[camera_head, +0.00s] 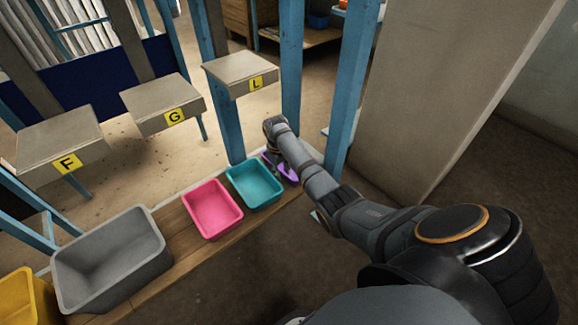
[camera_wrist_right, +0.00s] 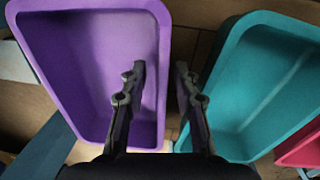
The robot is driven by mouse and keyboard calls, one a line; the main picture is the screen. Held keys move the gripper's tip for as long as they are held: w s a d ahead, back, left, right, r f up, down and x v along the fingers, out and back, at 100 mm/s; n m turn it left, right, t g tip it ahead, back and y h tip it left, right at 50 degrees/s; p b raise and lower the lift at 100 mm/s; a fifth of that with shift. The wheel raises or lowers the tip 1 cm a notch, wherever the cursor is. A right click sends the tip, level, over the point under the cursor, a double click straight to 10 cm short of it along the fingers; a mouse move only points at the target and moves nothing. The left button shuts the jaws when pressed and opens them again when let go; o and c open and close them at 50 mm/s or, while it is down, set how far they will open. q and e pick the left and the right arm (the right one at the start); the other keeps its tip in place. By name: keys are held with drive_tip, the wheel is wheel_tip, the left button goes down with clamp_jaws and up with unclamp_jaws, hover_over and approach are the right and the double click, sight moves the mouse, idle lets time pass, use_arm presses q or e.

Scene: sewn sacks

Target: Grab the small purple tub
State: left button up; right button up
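The small purple tub (camera_head: 293,177) stands at the right end of a wooden bench, mostly hidden under my right arm in the head view. In the right wrist view the purple tub (camera_wrist_right: 75,65) fills the left side and looks empty. My right gripper (camera_wrist_right: 160,75) is open, its fingers pointing at the tub's right wall. One finger shows over the tub's inside and the other over the gap beside the teal tub, with the purple rim between them. I cannot tell how deep the fingers are. My left gripper is not in view.
A teal tub (camera_head: 255,185) stands close beside the purple one, then a pink tub (camera_head: 212,209), a large grey tub (camera_head: 112,262) and a yellow tub (camera_head: 25,300). Blue posts (camera_head: 352,85) rise near the purple tub. Stands marked F, G and L are behind.

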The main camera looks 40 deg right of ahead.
clamp_jaws()
wheel_tip(320, 180, up, 8)
drive_tip(key=p, duration=0.3)
drive_tip(key=shift+f, duration=0.15)
wheel_tip(320, 180, up, 2)
drive_tip(key=shift+r+p, duration=0.2)
drive_tip(key=shift+p, duration=0.35)
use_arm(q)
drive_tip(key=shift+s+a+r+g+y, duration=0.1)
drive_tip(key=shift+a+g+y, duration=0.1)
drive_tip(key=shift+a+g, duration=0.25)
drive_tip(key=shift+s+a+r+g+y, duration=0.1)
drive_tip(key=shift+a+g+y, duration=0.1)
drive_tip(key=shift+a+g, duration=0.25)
